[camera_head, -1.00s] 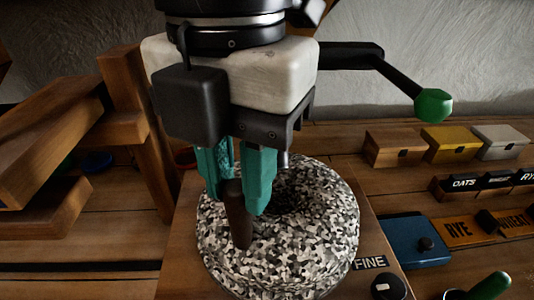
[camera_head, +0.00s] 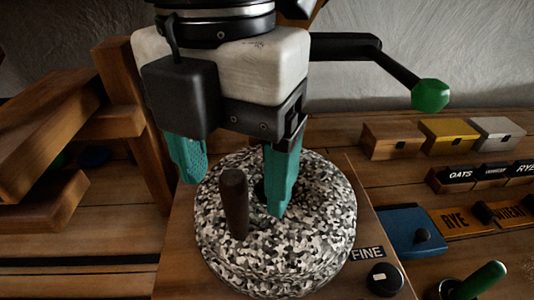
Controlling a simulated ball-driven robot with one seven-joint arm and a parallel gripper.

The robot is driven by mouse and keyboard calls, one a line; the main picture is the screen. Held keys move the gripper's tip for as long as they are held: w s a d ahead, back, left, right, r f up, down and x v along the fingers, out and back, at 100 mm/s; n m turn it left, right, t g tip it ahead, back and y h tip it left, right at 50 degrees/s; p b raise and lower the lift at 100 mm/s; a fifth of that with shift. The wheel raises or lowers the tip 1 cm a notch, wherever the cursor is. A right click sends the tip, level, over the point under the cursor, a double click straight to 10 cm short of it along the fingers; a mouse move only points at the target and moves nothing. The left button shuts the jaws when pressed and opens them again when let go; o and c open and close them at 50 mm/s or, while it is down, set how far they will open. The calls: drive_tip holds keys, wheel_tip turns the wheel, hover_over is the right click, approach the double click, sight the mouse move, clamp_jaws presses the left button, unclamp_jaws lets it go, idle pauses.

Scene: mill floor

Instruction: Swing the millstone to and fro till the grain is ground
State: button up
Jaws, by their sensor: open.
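The millstone (camera_head: 310,225) is a round, black-and-white speckled stone with a dark hole in its middle. It sits on a wooden board. A dark upright handle peg (camera_head: 234,203) stands on its left part. My gripper (camera_head: 232,195) is open, with teal fingers spread wide to the left and right of the peg, and the peg shows between them. The right finger hangs in front of the stone's centre hole and partly hides it. I cannot tell whether either finger touches the stone. No grain is visible.
A knob (camera_head: 384,279) by a FINE label (camera_head: 367,253) sits at the board's right corner. Right of it are a green-handled lever (camera_head: 482,281), a blue box (camera_head: 411,237), label blocks and small boxes (camera_head: 391,139). A wooden frame (camera_head: 130,130) stands close on the left.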

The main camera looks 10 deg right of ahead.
drive_tip(key=shift+r, duration=0.25)
wheel_tip(320, 180, up, 9)
drive_tip(key=p, duration=0.7)
drive_tip(key=shift+d, duration=0.1)
wheel_tip(320, 180, down, 9)
drive_tip(key=b, duration=0.7)
drive_tip(key=shift+f, duration=0.1)
wheel_tip(320, 180, up, 10)
drive_tip(key=p, duration=0.8)
wheel_tip(320, 180, down, 11)
drive_tip(key=b, duration=0.8)
drive_tip(key=shift+r+b, duration=0.2)
drive_tip(key=shift+b, duration=0.1)
drive_tip(key=shift+s+d+r+p, duration=0.15)
drive_tip(key=shift+s+d+r, duration=0.15)
drive_tip(key=shift+d, duration=0.2)
drive_tip(key=shift+s+d+r+p, duration=0.15)
drive_tip(key=shift+s+d+r, duration=0.1)
drive_tip(key=shift+d, duration=0.25)
